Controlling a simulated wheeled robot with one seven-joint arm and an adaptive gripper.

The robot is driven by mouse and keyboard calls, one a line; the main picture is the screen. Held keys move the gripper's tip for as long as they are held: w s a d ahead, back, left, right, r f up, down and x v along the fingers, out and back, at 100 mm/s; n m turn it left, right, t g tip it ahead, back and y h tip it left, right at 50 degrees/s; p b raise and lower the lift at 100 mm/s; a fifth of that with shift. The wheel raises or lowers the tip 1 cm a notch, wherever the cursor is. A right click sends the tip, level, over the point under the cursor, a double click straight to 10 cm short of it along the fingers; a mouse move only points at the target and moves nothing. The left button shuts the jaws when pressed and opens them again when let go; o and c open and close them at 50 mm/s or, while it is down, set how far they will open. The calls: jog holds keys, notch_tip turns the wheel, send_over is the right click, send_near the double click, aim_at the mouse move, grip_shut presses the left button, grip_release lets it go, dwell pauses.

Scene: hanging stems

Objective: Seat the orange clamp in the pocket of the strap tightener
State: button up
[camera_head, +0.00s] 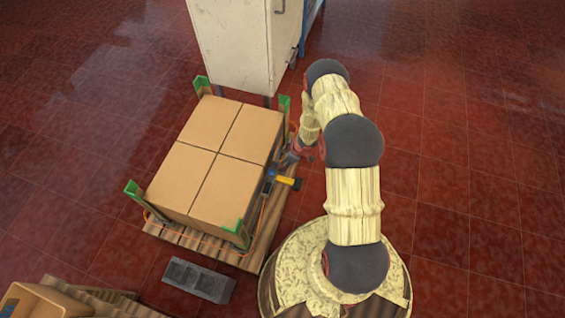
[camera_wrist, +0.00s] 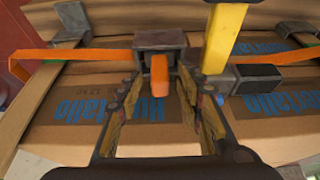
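In the wrist view, the orange clamp (camera_wrist: 159,80) is a small upright block in front of a dark metal housing (camera_wrist: 160,38) on the orange strap. Its upper end meets the housing; I cannot tell how deep it sits. The strap tightener shows a yellow handle (camera_wrist: 223,38) and a dark block (camera_wrist: 255,79) just right of the clamp. My gripper (camera_wrist: 160,84) has one finger on each side of the clamp, with a gap visible on both sides. In the head view, the yellow handle (camera_head: 287,182) shows beside the load, and my gripper (camera_head: 297,153) is small and partly hidden.
Four cardboard boxes (camera_head: 213,158) stand on a wooden pallet (camera_head: 262,226) with green corner protectors (camera_head: 202,84). A pale cabinet (camera_head: 238,45) stands behind. A grey block (camera_head: 198,281) lies in front. Red tiled floor (camera_head: 460,170) is free at right.

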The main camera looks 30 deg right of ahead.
jog(key=v, duration=1.2)
